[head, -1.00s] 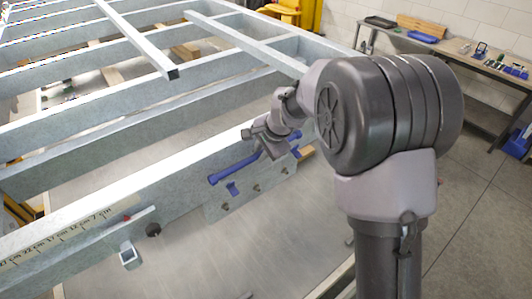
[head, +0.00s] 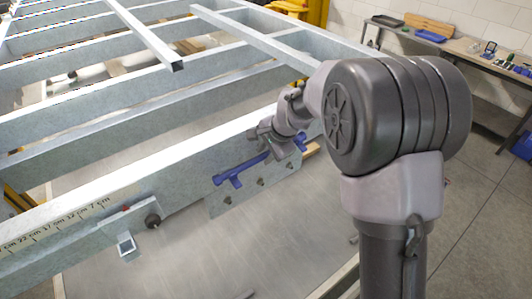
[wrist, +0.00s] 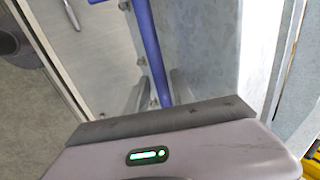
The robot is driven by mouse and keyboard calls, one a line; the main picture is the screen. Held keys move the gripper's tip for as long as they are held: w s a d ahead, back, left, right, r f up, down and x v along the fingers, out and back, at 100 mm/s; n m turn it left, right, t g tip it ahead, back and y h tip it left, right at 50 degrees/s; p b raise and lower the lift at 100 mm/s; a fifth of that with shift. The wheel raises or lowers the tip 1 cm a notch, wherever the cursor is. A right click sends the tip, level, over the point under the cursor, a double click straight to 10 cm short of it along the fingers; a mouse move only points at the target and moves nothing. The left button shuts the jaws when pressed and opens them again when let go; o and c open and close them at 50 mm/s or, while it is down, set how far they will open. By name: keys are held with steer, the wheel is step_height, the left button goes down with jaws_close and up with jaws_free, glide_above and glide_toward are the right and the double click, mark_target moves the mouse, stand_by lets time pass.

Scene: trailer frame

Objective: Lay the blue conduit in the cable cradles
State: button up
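The blue conduit (head: 243,168) is a slim bar along the near face of the grey frame rail.
The bolted plate (head: 245,192) hangs on the near rail (head: 130,178), which carries a centimetre scale. A dark knob (head: 152,220) and a small square bracket (head: 126,244) sit farther left. A workbench (head: 462,50) with tools stands at the back right.

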steer(key=shift+w+r, duration=0.1)
steer(key=shift+r, duration=0.05)
steer(key=v, duration=1.7)
steer(key=shift+b, duration=0.3)
